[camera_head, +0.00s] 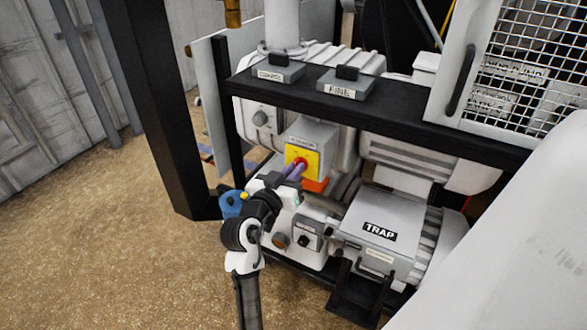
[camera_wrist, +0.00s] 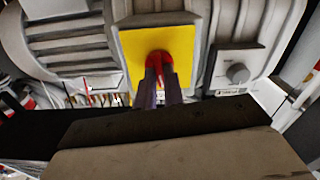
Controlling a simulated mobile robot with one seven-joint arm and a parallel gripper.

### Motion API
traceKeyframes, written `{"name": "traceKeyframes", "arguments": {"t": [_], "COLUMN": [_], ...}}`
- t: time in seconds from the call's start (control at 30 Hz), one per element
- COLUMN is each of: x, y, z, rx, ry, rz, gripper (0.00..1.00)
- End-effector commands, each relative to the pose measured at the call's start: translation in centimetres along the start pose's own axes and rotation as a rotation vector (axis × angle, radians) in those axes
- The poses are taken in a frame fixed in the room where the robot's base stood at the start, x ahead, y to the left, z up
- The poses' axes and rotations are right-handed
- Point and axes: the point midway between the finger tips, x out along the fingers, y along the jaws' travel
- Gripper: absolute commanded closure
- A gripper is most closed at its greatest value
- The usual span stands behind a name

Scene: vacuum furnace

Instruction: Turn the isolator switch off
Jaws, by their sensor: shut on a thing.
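The isolator switch is a grey box with a yellow face plate (camera_head: 297,153) and a red handle (camera_head: 300,163), mounted on the pump unit in the middle of the head view. In the wrist view the yellow plate (camera_wrist: 134,56) and the red handle (camera_wrist: 159,60) are straight ahead. My gripper (camera_head: 294,171) reaches in from the lower left, and its two purple-grey fingers (camera_wrist: 160,85) are shut on the red handle. The fingers hide part of the handle, so I cannot read its exact angle.
A grey knob (camera_wrist: 237,73) sits on a panel beside the switch. Above is a black frame beam (camera_head: 400,112) carrying the COARSE (camera_head: 277,74) and FINE (camera_head: 345,86) boxes. The TRAP box (camera_head: 383,222) stands to the right. Open floor (camera_head: 110,240) lies to the left.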

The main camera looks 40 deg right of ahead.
Motion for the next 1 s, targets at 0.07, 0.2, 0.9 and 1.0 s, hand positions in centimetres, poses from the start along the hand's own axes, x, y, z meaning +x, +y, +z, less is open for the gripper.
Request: {"name": "traceKeyframes", "arguments": {"t": [0.07,0.2,0.9,1.0], "x": [-0.03,-0.02,-0.01,-0.01], "y": [-0.03,-0.09,-0.16,-0.16], "z": [-0.16,-0.15,0.03,0.04], "rx": [-0.066,-0.173,-0.385,-0.385], "ry": [-0.001,0.0,0.0,0.0], "rz": [-0.001,-0.001,0.0,0.0], "gripper": [1.0,1.0,1.0,1.0]}}
